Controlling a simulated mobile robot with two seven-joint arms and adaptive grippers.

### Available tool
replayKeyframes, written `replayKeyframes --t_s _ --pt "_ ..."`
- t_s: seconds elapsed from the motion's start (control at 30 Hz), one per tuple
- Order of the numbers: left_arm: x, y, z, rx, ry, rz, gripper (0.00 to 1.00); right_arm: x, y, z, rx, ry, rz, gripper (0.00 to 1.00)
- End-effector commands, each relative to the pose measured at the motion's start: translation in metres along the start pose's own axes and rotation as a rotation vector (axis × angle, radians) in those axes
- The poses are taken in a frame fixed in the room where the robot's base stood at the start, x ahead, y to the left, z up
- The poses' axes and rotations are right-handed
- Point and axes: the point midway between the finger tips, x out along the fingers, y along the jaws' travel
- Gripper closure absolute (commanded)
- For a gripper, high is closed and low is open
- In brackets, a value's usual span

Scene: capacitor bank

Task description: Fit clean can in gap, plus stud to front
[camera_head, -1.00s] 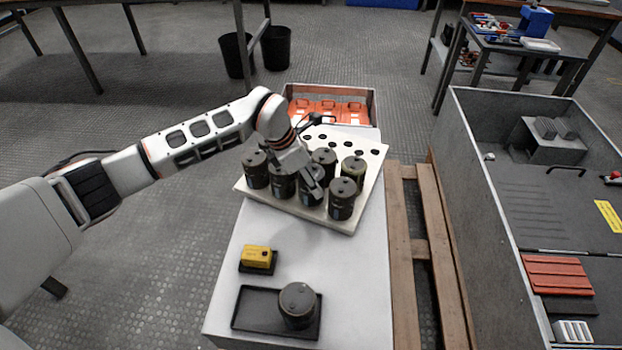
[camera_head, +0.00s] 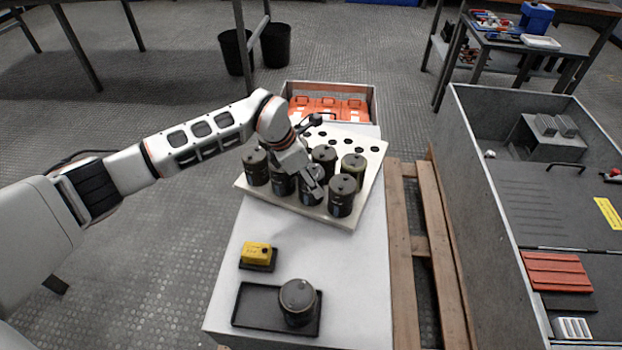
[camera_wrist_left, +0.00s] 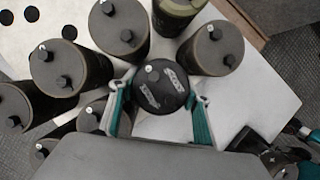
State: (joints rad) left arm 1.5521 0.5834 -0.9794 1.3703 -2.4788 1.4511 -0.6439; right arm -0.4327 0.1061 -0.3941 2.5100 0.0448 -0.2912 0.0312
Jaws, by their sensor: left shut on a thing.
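My left gripper (camera_head: 312,184) is shut on a dark can (camera_wrist_left: 160,86), with one finger on each side of it in the left wrist view. The can's lid shows a small round stud and two pale marks; I cannot tell which stud is plus. In the head view the gripper mostly hides this can, among the cans on the white holed board (camera_head: 368,150). A dark can (camera_head: 342,196) stands to its right, another dark can (camera_head: 282,181) to its left, and an olive can (camera_head: 353,168) behind. I cannot tell whether the held can is fully seated.
Another dark can (camera_head: 297,300) stands in a black tray (camera_head: 256,307) at the front of the white table. A yellow device (camera_head: 256,252) sits on a small black tray. An orange-filled crate (camera_head: 373,104) lies behind the board. A grey cabinet (camera_head: 470,160) stands right.

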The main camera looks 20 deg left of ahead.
Motion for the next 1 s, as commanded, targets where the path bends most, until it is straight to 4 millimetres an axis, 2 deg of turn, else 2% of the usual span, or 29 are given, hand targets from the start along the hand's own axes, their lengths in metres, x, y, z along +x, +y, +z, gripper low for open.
replayKeyframes --t_s 0.77,0.8,0.87,1.0 --pt "0.0002 0.0005 0.0011 0.001 -0.003 0.001 0.91 0.0 -0.0005 -0.0048 -0.003 0.009 -0.001 0.52" --pt "0.0002 0.0005 0.0011 0.001 -0.003 0.001 0.5 0.0 -0.0005 -0.0048 -0.003 0.009 -0.001 0.52" --pt "0.0002 0.0005 0.0011 0.001 -0.003 0.001 0.35 0.0 -0.0005 -0.0048 -0.003 0.008 -0.001 0.52" --pt "0.0008 0.0003 0.0004 0.001 -0.002 0.001 0.33 0.0 -0.0005 -0.0046 -0.003 0.008 -0.001 0.52"
